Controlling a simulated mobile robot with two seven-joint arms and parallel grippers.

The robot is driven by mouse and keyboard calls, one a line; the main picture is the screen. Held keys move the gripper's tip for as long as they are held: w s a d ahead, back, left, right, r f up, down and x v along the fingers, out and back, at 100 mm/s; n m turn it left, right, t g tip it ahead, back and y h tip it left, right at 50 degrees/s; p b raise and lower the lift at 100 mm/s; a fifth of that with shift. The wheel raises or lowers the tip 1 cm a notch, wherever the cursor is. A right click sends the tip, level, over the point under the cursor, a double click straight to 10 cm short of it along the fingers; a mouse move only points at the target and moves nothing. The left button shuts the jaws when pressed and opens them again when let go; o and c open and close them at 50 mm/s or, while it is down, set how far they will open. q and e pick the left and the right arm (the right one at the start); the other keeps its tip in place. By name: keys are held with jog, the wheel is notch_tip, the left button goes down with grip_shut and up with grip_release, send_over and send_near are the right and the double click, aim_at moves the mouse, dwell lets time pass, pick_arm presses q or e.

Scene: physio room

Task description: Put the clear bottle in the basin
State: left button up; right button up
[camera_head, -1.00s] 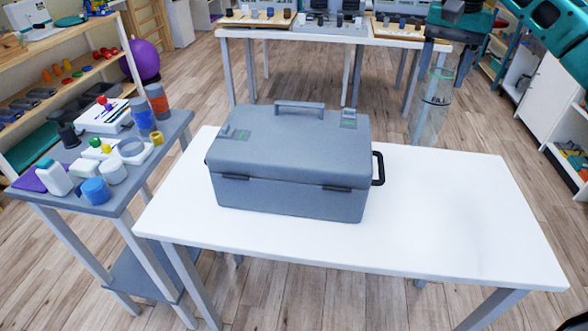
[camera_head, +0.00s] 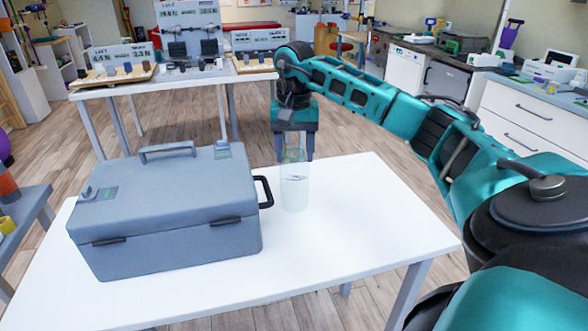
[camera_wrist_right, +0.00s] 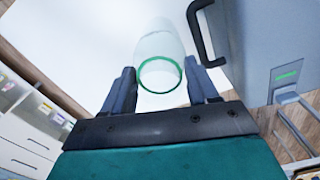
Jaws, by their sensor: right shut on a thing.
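The clear bottle (camera_head: 294,186) is upright beside the right end of the grey case, over the far part of the white table (camera_head: 345,235). I cannot tell whether its base touches the tabletop. No basin is in view. My left gripper is not in view.
The grey case (camera_head: 170,212) fills the table's left side, its black side handle (camera_head: 265,192) close to the bottle. The table's right side is clear. Another table (camera_head: 180,85) with small items stands behind. A white drawer cabinet (camera_head: 530,115) is at the right.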

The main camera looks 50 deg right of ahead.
aim_at(294, 166)
jog(key=shift+f, duration=2.2)
jog(key=o, duration=1.4)
jog(key=shift+f, duration=0.1)
